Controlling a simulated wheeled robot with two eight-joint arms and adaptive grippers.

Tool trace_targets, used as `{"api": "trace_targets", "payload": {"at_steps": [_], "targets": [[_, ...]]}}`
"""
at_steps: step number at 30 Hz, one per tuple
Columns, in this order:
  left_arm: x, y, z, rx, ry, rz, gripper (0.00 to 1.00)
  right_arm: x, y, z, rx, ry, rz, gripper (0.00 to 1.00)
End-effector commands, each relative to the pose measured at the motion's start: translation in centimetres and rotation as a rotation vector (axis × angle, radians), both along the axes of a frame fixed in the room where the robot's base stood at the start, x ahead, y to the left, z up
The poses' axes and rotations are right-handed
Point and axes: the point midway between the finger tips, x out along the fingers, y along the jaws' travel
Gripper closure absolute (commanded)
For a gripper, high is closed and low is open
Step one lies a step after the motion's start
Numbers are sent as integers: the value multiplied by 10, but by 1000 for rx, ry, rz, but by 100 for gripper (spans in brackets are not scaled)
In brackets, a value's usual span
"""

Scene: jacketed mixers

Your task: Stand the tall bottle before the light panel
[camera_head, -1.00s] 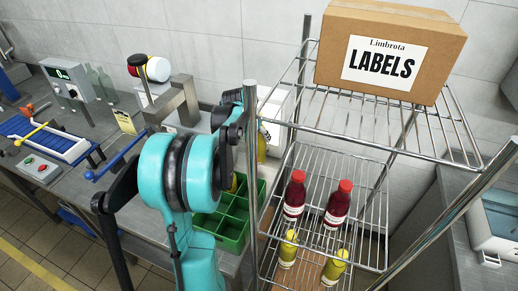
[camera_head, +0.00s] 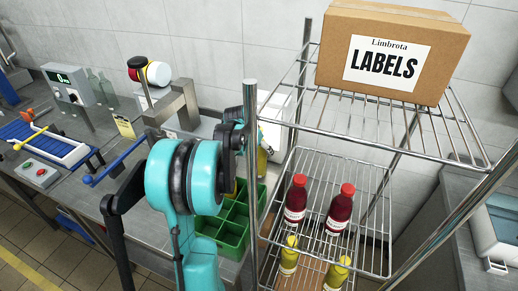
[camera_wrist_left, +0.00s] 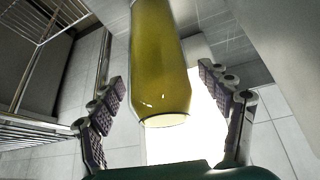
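A yellow-green bottle (camera_wrist_left: 162,60) is between the fingers of my left gripper (camera_wrist_left: 162,78) in the left wrist view, with a narrow gap showing on each side. Its top runs out of that picture. In the head view part of a yellow bottle (camera_head: 262,163) shows behind the rack post, beside my left gripper (camera_head: 238,128), whose fingertips are mostly hidden there. A white panel (camera_head: 272,112) stands behind it at the wall; a bright white face (camera_wrist_left: 207,120) shows behind the bottle in the left wrist view. My right gripper is not in view.
A wire rack (camera_head: 250,100) stands close right of my left arm, bearing a labels box (camera_head: 385,50), red bottles (camera_head: 296,200) and yellow bottles (camera_head: 289,256). A green divided crate (camera_head: 232,225) sits beside it. A metal stand (camera_head: 175,105) is left of the gripper.

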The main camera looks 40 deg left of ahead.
Motion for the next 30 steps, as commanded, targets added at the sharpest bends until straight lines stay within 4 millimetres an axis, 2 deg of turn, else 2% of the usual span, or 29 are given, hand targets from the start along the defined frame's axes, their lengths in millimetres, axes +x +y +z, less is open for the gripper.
{"api": "trace_targets", "payload": {"at_steps": [6,10,21,25,30], "targets": [[0,0,1,0,0,0,23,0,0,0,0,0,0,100],[-3,0,9,0,0,0,23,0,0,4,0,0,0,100],[-41,-4,77,1,0,0,23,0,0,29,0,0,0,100],[-52,-6,95,0,0,1,23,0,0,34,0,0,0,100],[-59,-6,106,0,0,1,23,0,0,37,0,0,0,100]]}}
